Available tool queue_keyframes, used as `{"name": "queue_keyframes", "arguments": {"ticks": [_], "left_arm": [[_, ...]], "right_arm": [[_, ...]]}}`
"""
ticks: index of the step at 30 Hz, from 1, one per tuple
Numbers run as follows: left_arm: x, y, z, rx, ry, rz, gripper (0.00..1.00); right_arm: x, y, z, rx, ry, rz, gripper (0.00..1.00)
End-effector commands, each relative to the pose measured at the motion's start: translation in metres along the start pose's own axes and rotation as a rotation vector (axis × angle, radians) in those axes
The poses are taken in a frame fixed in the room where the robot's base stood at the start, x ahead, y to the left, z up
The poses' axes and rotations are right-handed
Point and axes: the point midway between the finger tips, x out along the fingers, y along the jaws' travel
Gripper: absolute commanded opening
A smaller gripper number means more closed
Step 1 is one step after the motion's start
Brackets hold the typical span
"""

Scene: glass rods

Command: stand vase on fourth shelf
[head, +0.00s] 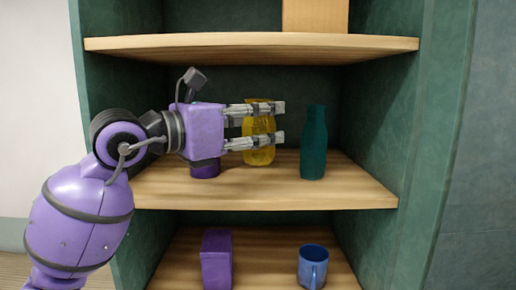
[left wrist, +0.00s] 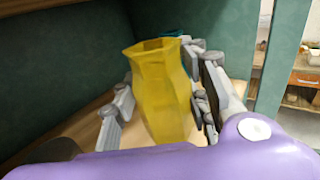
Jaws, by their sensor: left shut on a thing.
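A yellow, see-through vase (head: 259,150) stands upright at the middle shelf in the head view, between the fingers of my left gripper (head: 265,124). The vase (left wrist: 160,95) fills the middle of the left wrist view, with a finger of the gripper (left wrist: 163,105) on each side. My left gripper is shut on it. The middle shelf board (head: 250,193) is wooden; I cannot tell whether the vase's base touches it. My right gripper is not in view.
A teal bottle (head: 314,145) stands just right of the vase. A purple object (head: 205,170) is partly hidden below my left gripper. The shelf above (head: 200,42) holds a wooden box (head: 315,15). Below are a purple box (head: 216,260) and a blue mug (head: 312,267).

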Motion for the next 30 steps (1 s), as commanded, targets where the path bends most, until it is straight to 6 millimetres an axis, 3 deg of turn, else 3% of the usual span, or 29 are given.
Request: {"name": "queue_keyframes", "arguments": {"ticks": [7, 12, 25, 26, 30], "left_arm": [[0.009, 0.017, -0.023, -0.004, 0.0, 0.001, 0.07], [0.009, 0.017, -0.047, 0.0, -0.002, 0.0, 0.07], [0.009, 0.017, -0.054, 0.002, -0.002, 0.001, 0.07], [0.009, 0.017, -0.054, 0.002, -0.001, 0.001, 0.44], [0.009, 0.017, -0.054, 0.002, -0.001, 0.001, 0.61]], "right_arm": [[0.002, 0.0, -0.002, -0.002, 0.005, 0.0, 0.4], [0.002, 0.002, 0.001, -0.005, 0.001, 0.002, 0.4], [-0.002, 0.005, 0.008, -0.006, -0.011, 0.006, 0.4], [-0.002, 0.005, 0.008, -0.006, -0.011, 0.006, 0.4], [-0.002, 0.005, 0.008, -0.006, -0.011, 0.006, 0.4]]}}
